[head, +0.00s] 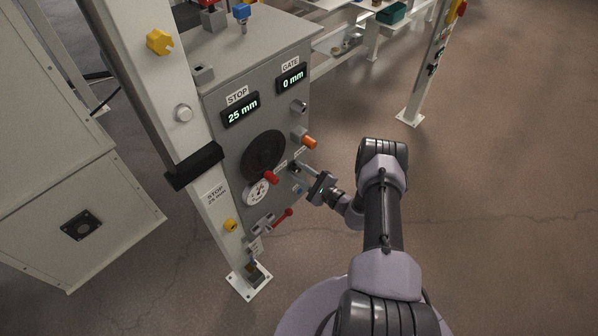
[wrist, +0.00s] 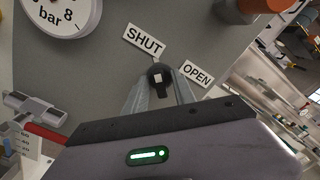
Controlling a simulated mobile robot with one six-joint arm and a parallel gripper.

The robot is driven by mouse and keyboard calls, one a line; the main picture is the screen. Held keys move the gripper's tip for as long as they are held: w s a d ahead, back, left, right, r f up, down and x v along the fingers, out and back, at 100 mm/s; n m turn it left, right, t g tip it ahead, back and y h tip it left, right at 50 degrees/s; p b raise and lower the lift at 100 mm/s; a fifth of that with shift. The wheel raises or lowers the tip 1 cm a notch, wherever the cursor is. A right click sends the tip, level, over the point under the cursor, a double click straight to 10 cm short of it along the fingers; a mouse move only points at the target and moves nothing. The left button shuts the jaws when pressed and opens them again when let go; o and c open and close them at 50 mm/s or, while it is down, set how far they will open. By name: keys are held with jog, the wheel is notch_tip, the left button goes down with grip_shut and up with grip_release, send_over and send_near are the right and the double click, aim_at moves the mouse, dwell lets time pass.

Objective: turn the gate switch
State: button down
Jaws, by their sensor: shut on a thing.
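The gate switch (wrist: 160,72) is a small black knob with a pale mark, on the grey panel (head: 282,107). In the wrist view it sits below a SHUT label (wrist: 144,40) and left of an OPEN label (wrist: 196,74). My gripper (wrist: 160,86) is shut on the knob, one finger on each side. In the head view my gripper (head: 298,168) reaches the panel from the right; the knob cannot be made out clearly there. The GATE display (head: 292,80) reads 0 mm and the STOP display (head: 240,110) reads 25 mm.
An orange knob (head: 309,142) sits just above my gripper and a red knob (head: 271,177) to its left. A pressure gauge (head: 257,192) and a red-handled lever (head: 282,217) are lower on the panel. A white post (head: 183,113) stands at left. The floor at right is clear.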

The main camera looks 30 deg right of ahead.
jog(key=m+b, duration=0.2)
jog(key=m, duration=0.2)
jog(key=shift+f, duration=0.1)
jog(key=m+b, duration=0.2)
jog(key=m, duration=0.3)
jog(key=shift+d+m, duration=0.1)
jog(key=shift+m, duration=0.2)
jog(key=m+b, duration=0.1)
jog(key=m, duration=0.3)
jog(key=shift+b, duration=0.3)
jog(key=shift+d+m+b, duration=0.1)
jog(key=shift+m+b, duration=0.3)
jog(key=shift+m, duration=1.7)
jog(key=c, duration=1.4)
grip_release()
